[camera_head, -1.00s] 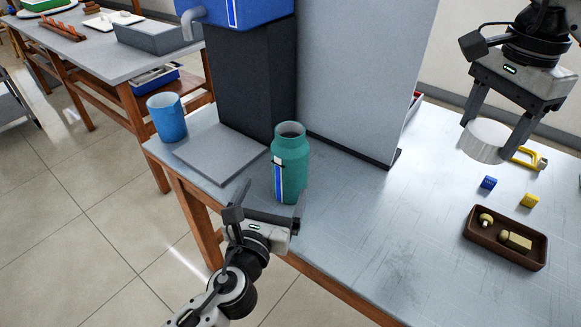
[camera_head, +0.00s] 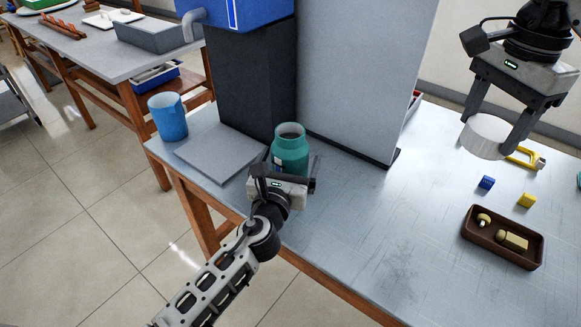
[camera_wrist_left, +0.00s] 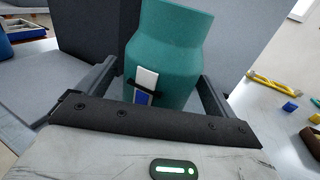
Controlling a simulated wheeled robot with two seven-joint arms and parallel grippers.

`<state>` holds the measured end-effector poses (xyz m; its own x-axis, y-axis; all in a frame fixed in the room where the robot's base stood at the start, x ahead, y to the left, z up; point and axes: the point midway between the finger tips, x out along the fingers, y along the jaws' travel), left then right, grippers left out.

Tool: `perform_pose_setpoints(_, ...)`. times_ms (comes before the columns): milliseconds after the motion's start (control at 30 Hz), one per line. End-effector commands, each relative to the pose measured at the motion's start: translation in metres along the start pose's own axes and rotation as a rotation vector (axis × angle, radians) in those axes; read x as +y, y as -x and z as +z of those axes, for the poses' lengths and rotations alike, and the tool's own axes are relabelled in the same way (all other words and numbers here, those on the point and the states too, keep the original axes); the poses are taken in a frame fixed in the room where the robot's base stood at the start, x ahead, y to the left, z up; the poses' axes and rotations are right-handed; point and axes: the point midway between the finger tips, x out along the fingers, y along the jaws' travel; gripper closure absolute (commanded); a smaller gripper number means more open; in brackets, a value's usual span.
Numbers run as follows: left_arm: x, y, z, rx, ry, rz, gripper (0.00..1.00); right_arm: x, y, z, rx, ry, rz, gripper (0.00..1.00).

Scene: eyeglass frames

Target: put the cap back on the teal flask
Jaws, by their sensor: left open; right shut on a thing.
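The teal flask (camera_head: 291,152) stands upright on the grey table with its mouth open at the top. It also shows close up in the left wrist view (camera_wrist_left: 170,50), with a white and blue label. My left gripper (camera_head: 288,172) is open at the flask, with one finger on each side of its body; whether either finger touches it I cannot tell. My right gripper (camera_head: 490,128) is shut on a pale round cap (camera_head: 484,138) and holds it above the table at the right, well apart from the flask.
A brown tray (camera_head: 470,228) with small items, a blue cube (camera_head: 486,182), a yellow cube (camera_head: 527,200) and a yellow-handled thing (camera_head: 524,157) lie at the right. A blue cup (camera_head: 168,117) and a flat grey plate (camera_head: 205,163) are left. A dark column (camera_head: 255,80) stands behind the flask.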

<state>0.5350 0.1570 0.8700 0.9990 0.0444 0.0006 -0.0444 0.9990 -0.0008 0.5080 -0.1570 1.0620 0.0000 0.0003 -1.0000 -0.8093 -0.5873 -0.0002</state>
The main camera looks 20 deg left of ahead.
Motion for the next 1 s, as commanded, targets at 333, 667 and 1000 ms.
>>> perform_pose_setpoints(333,0.0003,-0.013,-0.0014,0.002,-0.001,-0.001,0.07,0.0,-0.0007,0.0,0.0,0.0,0.0,0.64)
perform_pose_setpoints(667,0.0004,-0.0127,-0.0013,0.002,-0.001,-0.001,0.6,0.0,-0.0007,0.0,0.0,0.0,0.0,0.64)
perform_pose_setpoints(1000,0.0001,-0.0135,0.005,-0.006,-0.001,-0.002,0.83,0.0,0.0016,0.0,0.0,0.0,0.0,0.64)
